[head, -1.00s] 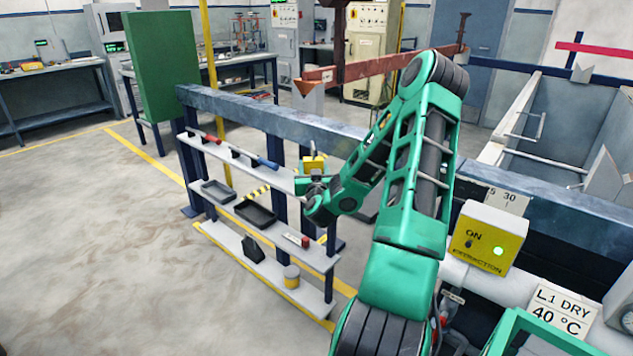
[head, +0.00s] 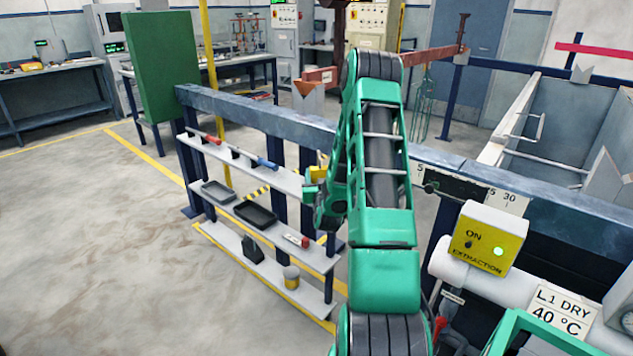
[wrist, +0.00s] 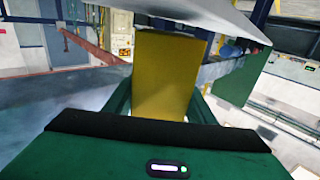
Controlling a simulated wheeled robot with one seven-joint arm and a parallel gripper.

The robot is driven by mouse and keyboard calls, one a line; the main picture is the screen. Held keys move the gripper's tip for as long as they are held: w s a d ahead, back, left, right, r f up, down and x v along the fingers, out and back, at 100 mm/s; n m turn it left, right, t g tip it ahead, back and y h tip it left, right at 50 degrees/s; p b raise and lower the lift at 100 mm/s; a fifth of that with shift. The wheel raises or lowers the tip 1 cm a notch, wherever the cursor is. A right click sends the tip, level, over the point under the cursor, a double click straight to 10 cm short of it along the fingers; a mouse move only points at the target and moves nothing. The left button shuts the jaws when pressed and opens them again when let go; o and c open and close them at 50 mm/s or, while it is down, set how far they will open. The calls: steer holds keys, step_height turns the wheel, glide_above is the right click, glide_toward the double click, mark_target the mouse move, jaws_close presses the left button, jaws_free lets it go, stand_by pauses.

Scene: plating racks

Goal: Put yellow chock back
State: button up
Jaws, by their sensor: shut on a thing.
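The yellow chock (wrist: 166,75) stands between my gripper's fingers in the wrist view, and its lower end is hidden by the gripper body. In the head view only a small yellow part of the chock (head: 318,172) shows beside my arm. My gripper (head: 310,190) is shut on the chock, at the right end of the shelf rack's top shelf (head: 262,173). My arm hides much of the gripper there. In the wrist view, a pale flat surface (wrist: 215,14) lies across the chock's upper end; I cannot tell whether they touch.
The top shelf carries a red-handled tool (head: 210,139) and a blue-handled tool (head: 266,163). A steel beam (head: 260,112) runs behind. The floor at left is clear.

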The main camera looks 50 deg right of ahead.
steer(key=shift+f, duration=0.8)
steer(key=o, duration=1.7)
steer(key=shift+f, duration=0.1)
steer(key=shift+c, duration=0.2)
steer(key=shift+s, duration=0.1)
steer(key=v, duration=1.1)
steer(key=a+r+n+g+y, duration=0.2)
steer(key=a+n+g+y, duration=0.15)
steer(key=a+y, duration=0.3)
steer(key=s+a+r+g+y, duration=0.1)
steer(key=s+a+r+g, duration=0.2)
steer(key=s, duration=0.6)
steer(key=s+a+r+m+g+y, duration=0.1)
steer(key=s+a+r+g+y, duration=0.1)
steer(key=s+a, duration=0.6)
steer(key=s+a+r+g+y, duration=0.2)
steer(key=s+a+r+g, duration=0.3)
steer(key=s, duration=0.5)
steer(key=shift+s+a+m, duration=0.35)
steer(key=shift+s+a, duration=0.05)
steer(key=shift+a, duration=0.15)
